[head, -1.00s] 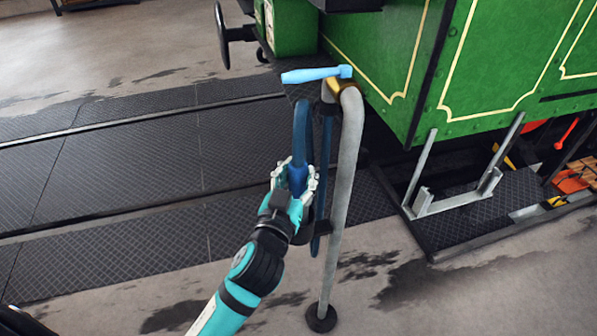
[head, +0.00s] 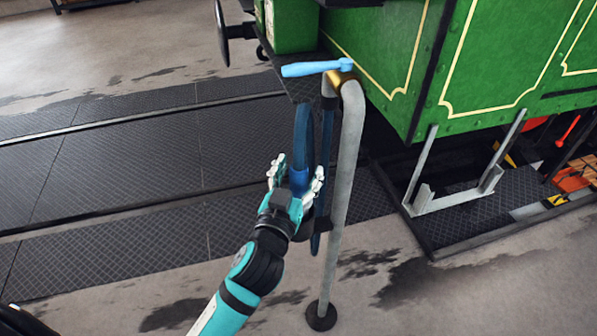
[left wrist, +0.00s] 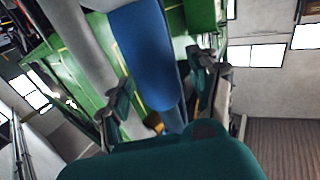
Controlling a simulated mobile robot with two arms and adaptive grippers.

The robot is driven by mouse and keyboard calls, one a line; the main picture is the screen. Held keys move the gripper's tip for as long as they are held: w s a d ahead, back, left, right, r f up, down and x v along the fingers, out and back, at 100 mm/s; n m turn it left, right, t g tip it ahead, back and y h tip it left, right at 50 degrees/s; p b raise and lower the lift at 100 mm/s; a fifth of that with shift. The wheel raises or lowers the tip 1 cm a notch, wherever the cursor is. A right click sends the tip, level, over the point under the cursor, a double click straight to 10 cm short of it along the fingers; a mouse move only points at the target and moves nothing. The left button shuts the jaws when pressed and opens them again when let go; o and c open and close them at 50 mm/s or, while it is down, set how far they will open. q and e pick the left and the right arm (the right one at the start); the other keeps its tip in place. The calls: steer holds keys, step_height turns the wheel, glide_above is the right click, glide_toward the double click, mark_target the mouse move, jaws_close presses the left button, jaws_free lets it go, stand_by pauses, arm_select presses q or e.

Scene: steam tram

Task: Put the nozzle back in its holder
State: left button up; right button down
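In the left wrist view the blue nozzle and hose (left wrist: 147,50) run between the parted fingers (left wrist: 160,90), with a gap on the right side. My right gripper is not in view.
A light blue lever (head: 315,68) with a brass fitting tops the standpipe. The green tram (head: 390,50) and its grey step bracket (head: 460,200) stand to the right. Dark floor plates (head: 120,165) lie to the left, with open space above them.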

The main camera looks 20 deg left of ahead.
arm_select(q)
steer(key=shift+f, duration=0.2)
steer(key=shift+s, duration=0.2)
steer(key=s, duration=1.1)
steer(key=shift+s, duration=0.3)
steer(key=shift+r, duration=0.1)
